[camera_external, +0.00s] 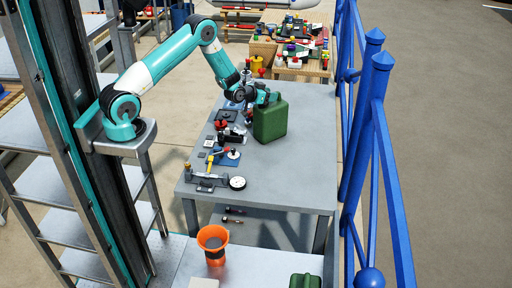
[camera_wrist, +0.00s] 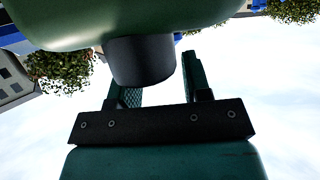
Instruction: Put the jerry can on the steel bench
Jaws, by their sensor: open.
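The green jerry can (camera_external: 270,121) stands upright on the right side of the grey steel bench (camera_external: 282,182) in the external view. My gripper (camera_external: 267,97) is at the can's upper left, near its top; contact cannot be made out. In the wrist view, my gripper (camera_wrist: 163,88) has its two fingers apart, with sky in part of the gap. A dark green rounded shape with a black cylinder (camera_wrist: 140,60) fills the top of that view and partly covers the fingers; I cannot tell if it is the can.
Several small tools and a white round dial (camera_external: 237,183) lie along the bench's left side. A blue railing (camera_external: 372,120) runs along its right. Below stand an orange funnel-like object (camera_external: 213,243) and a cut-off green object (camera_external: 305,281). The bench's front right is clear.

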